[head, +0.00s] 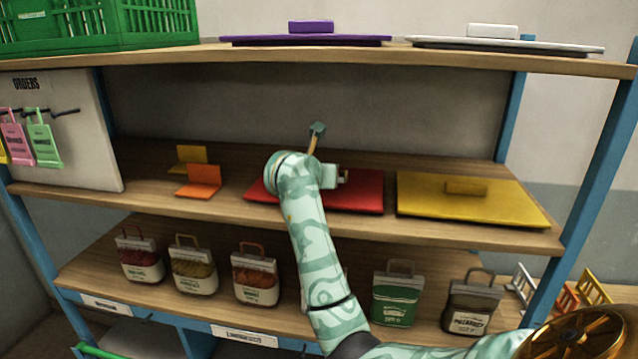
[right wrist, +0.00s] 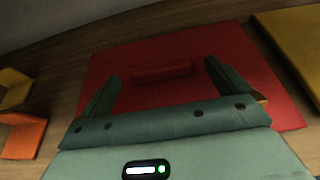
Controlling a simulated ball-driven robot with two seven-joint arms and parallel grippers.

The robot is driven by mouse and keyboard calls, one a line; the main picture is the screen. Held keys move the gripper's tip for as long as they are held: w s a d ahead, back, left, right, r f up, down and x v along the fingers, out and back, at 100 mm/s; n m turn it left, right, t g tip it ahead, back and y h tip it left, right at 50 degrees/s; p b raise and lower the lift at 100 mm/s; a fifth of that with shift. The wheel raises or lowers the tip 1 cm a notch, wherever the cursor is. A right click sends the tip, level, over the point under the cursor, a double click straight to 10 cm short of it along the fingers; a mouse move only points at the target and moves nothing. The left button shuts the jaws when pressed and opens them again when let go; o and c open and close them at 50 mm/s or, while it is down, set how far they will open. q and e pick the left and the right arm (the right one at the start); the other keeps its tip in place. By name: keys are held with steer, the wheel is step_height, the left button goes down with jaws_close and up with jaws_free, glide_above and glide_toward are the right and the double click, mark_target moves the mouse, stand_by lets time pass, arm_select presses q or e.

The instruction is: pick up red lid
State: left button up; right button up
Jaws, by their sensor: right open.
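The red lid (head: 362,193) lies flat on the middle shelf, partly hidden in the head view behind my right arm and gripper. In the right wrist view the red lid (right wrist: 215,55) shows as a flat red panel with a raised red handle (right wrist: 163,73) near its middle. My right gripper (right wrist: 160,75) is open, its two dark green fingers spread on either side of the handle, with nothing held between them. I cannot tell whether the fingers touch the lid. In the head view my right gripper (head: 325,160) is over the lid. My left gripper is not in view.
A yellow lid (head: 480,205) lies to the right on the same shelf. Orange (head: 200,181) and yellow (head: 190,156) angled pieces stand to the left. The top shelf carries a purple lid (head: 305,40), a white lid (head: 500,46) and a green crate (head: 160,22). Several sacks line the lower shelf.

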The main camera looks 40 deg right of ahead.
steer(key=shift+x, duration=1.1)
steer(key=shift+s+a, duration=0.15)
steer(key=c, duration=1)
